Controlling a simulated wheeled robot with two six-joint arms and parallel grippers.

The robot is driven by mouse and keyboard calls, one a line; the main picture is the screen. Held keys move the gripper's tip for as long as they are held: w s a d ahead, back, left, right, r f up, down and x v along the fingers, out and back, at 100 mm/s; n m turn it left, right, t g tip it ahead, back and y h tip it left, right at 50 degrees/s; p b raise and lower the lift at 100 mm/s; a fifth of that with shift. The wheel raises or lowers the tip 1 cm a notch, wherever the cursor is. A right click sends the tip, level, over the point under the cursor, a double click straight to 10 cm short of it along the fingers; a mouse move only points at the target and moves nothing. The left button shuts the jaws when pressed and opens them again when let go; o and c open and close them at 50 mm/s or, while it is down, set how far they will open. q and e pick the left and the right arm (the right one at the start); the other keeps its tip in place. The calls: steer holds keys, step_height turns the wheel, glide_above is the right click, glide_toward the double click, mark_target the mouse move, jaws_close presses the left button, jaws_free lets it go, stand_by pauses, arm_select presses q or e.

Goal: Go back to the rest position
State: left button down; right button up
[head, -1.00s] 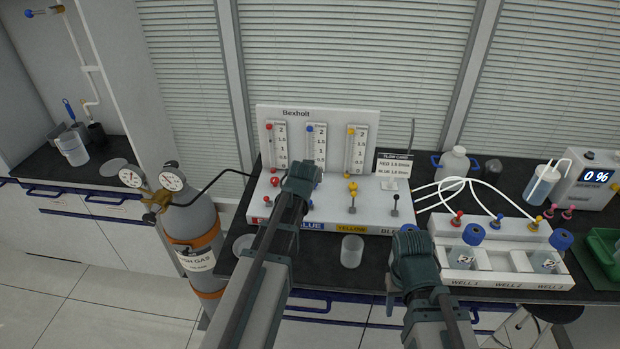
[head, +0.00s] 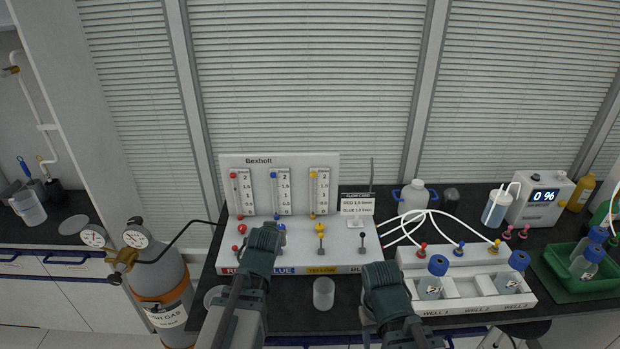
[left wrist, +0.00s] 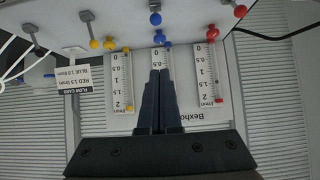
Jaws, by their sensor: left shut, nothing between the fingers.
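My left gripper (head: 268,236) is in front of the white Bexholt flow panel (head: 350,262), over the part with the red and blue labels. In the left wrist view its fingers (left wrist: 160,75) are shut with nothing between them and overlap the middle, blue-marked flow tube; this picture is upside down. No rest position is marked in view.
A gas cylinder (head: 160,275) with gauges stands at the left. A clear beaker (head: 324,293) stands before the panel. A white well rack (head: 470,288) with blue-capped bottles is at the right, beside a green tray (head: 560,265) and a 0 % meter (head: 543,196).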

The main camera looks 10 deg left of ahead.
arm_select(q)
steer(key=s+d+f+m+g, duration=0.3)
steer(key=s+d+f+g, duration=0.1)
steer(key=s+d, duration=0.5)
steer(key=s+d+f+m+g+h, duration=0.1)
steer(key=s+d+f+m+g, duration=0.2)
steer(key=s+d+g, duration=0.3)
steer(key=s+d+f, duration=0.1)
steer(key=s+d, duration=0.3)
steer(key=s, duration=0.2)
steer(key=shift+g, duration=0.3)
